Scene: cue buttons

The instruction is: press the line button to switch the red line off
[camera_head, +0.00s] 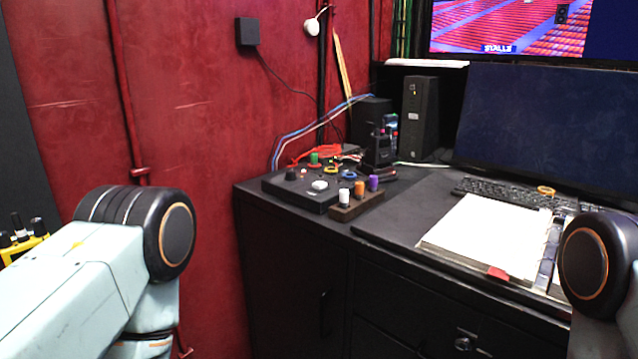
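A black control box (298,197) sits on the left end of the dark desk. On its top are a black knob (291,175), a white button (320,185), a small red spot, a green-topped knob (314,158) and yellow-ringed controls (331,171). I cannot tell which is the line button; labels are too small to read. No lit red line can be made out. My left arm shows at the lower left and my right arm at the right edge, both apart from the box. Neither gripper is in the picture.
A small block (345,212) with white, orange and purple pegs stands before the box. Handheld radios (381,146), a black case (420,118), a keyboard (500,192), an open binder (482,228) and a dark monitor (550,125) occupy the desk (405,200). A red wall stands behind.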

